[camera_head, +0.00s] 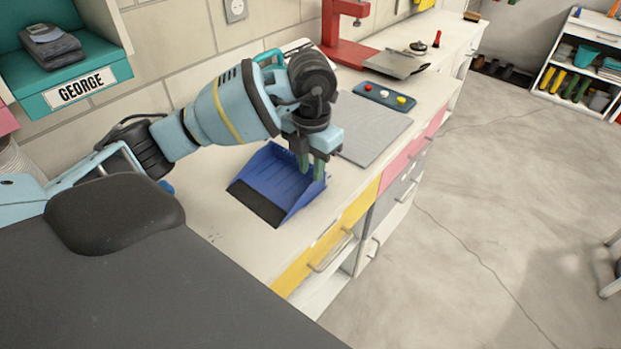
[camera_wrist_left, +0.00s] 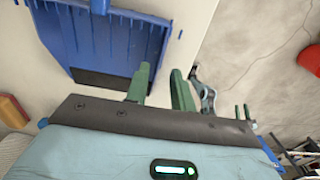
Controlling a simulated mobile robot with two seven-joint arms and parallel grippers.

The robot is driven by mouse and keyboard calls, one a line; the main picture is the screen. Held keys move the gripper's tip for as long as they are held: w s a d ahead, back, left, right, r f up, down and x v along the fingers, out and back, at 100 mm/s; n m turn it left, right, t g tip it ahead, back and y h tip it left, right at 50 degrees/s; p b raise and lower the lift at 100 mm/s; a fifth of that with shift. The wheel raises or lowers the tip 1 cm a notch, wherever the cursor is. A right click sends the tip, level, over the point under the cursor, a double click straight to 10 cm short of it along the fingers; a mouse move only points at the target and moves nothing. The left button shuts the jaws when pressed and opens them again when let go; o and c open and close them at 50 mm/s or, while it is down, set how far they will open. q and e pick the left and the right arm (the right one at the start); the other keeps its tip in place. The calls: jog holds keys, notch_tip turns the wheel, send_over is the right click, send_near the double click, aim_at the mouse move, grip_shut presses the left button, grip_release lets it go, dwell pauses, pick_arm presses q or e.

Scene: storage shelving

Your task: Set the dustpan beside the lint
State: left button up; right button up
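The blue dustpan (camera_head: 270,178) lies on the white worktop, its dark front lip toward the lower left. It also shows in the left wrist view (camera_wrist_left: 108,42), at the upper left. My left gripper (camera_head: 312,168) points down at the dustpan's right side in the head view. In the left wrist view its two green fingers (camera_wrist_left: 161,90) stand apart with nothing between them. Whether a finger touches the dustpan I cannot tell. I cannot make out any lint.
A grey flat mat (camera_head: 372,130) and a blue panel with coloured buttons (camera_head: 384,97) lie beyond the dustpan. A red press-like stand (camera_head: 345,35) is farther back. A teal shelf labelled GEORGE (camera_head: 75,75) hangs at upper left. Worktop in front of the dustpan is clear.

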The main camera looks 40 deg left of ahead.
pick_arm(q)
notch_tip(320, 180, up, 7)
dwell(0.3)
jog(key=shift+f, duration=0.15)
